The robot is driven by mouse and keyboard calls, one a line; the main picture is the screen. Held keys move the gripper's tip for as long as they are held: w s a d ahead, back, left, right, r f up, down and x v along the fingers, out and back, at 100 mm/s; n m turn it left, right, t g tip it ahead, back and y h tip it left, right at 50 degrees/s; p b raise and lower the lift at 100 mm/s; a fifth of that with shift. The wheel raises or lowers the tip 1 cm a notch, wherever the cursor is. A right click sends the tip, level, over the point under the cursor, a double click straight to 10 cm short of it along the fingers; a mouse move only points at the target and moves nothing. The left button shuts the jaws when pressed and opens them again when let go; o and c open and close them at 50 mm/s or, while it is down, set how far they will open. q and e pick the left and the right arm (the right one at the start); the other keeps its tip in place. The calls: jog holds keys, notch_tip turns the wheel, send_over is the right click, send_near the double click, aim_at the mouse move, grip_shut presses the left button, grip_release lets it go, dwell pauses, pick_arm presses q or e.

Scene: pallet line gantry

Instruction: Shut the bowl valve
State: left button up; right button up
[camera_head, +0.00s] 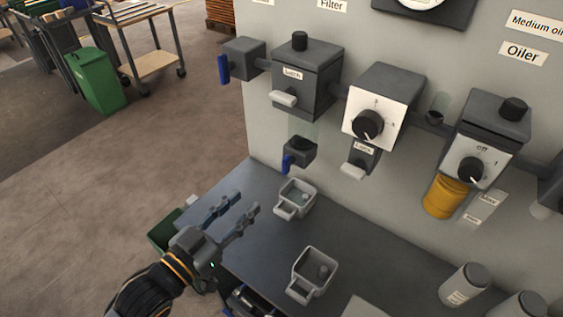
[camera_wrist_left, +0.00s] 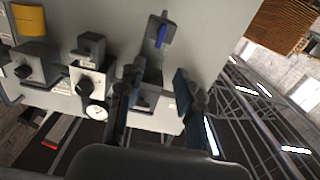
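The bowl valve (camera_head: 300,150) is a dark block under the clear filter bowl (camera_head: 303,128). Its blue lever (camera_head: 287,162) hangs down at its left side. In the left wrist view the valve's blue lever (camera_wrist_left: 161,36) shows near the top, beyond the fingertips. My left gripper (camera_head: 247,202) is open and empty, over the bench's left edge, below and left of the lever and apart from it. Its fingers also show in the left wrist view (camera_wrist_left: 159,73), spread and partly hiding the filter unit. My right gripper is not identifiable in the frames.
Another blue lever (camera_head: 223,69) sits on the wall block at upper left. Two grey cups (camera_head: 296,212) (camera_head: 325,288) stand on the dark bench (camera_head: 253,250). The regulator (camera_head: 378,100) and oiler with yellow bowl (camera_head: 446,197) are to the right. The space left of the bowl valve is clear.

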aim_at(283, 164)
pick_arm(q)
jog(key=p+x, duration=0.1)
jog(key=x, duration=0.5)
jog(key=p+x, duration=0.2)
jog(key=x, duration=0.4)
jog(key=shift+w+d+r, duration=0.25)
jog(key=shift+w+d+f, duration=0.1)
jog(key=shift+w+d, duration=0.25)
jog(key=shift+w, duration=0.1)
grip_shut()
